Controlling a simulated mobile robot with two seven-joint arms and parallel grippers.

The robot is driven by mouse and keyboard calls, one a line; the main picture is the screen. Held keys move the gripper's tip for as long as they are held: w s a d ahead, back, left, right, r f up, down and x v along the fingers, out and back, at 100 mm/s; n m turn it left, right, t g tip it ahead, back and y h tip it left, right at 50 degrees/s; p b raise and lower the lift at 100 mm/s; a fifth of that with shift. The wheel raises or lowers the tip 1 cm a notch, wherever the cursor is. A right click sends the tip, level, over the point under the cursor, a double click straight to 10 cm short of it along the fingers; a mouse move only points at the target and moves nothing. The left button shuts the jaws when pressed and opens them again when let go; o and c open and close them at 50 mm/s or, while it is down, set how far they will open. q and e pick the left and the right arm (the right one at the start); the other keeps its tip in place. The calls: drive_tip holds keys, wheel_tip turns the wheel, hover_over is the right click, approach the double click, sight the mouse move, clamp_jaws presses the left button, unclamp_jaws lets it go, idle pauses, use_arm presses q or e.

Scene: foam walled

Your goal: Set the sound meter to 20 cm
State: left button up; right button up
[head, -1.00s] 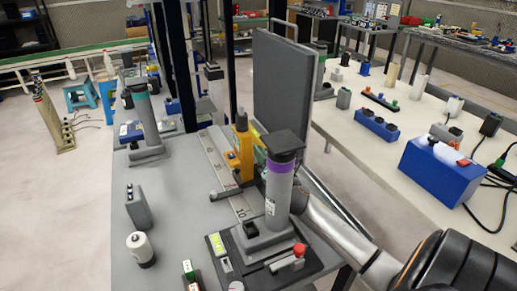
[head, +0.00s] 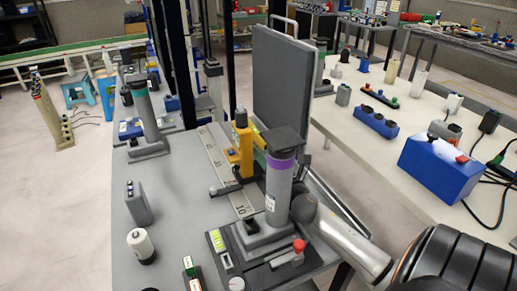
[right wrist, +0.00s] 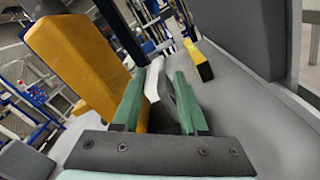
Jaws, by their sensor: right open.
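The yellow sound meter (head: 242,150) stands upright on a dark foot beside the pale ruler strip (head: 217,150) on the grey table; a "10" mark shows nearer me than the meter. My right gripper (head: 261,143) is just right of the meter, partly hidden behind the grey column. In the right wrist view, its green fingers (right wrist: 158,80) are apart. A large yellow body (right wrist: 80,58), apparently the meter, is close to the left finger; whether they touch is unclear. A white strip shows between the fingers. My left gripper is out of view.
The purple-banded grey column (head: 279,185) stands on a black base close to my right arm. A tall dark foam panel (head: 282,85) rises behind the gripper. A second column (head: 145,115) stands far left. The table's left front holds a grey box (head: 138,203) and white cylinder (head: 140,245).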

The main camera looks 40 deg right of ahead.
drive_tip(key=v, duration=0.3)
drive_tip(key=shift+s+a, duration=0.15)
drive_tip(key=shift+s, duration=0.15)
drive_tip(key=shift+r, duration=0.15)
